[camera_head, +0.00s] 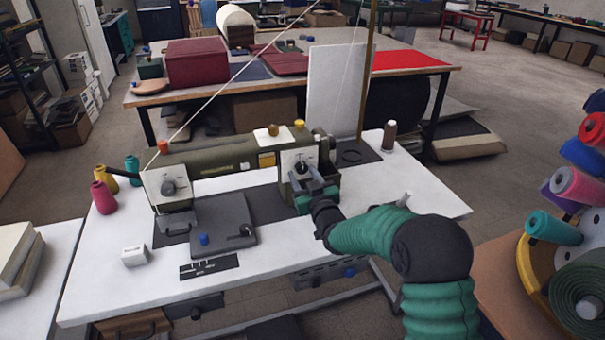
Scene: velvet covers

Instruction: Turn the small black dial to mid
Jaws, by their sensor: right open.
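An olive-green sewing machine (222,160) stands on a white work table (265,272). A small black dial (302,167) sits on the pale plate at the machine's right end. My right gripper (307,183) is open, just in front of and below the small black dial, covering the lower part of that plate. I cannot tell whether its fingers touch the dial, and the dial's setting is too small to read. My left gripper is not in view.
A grey plate (218,222) with a blue knob lies at the front left of the machine. A white box (135,255), thread cones (104,197) and a brown spool (390,136) stand on the table. A rack of coloured rolls (553,228) is at the right.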

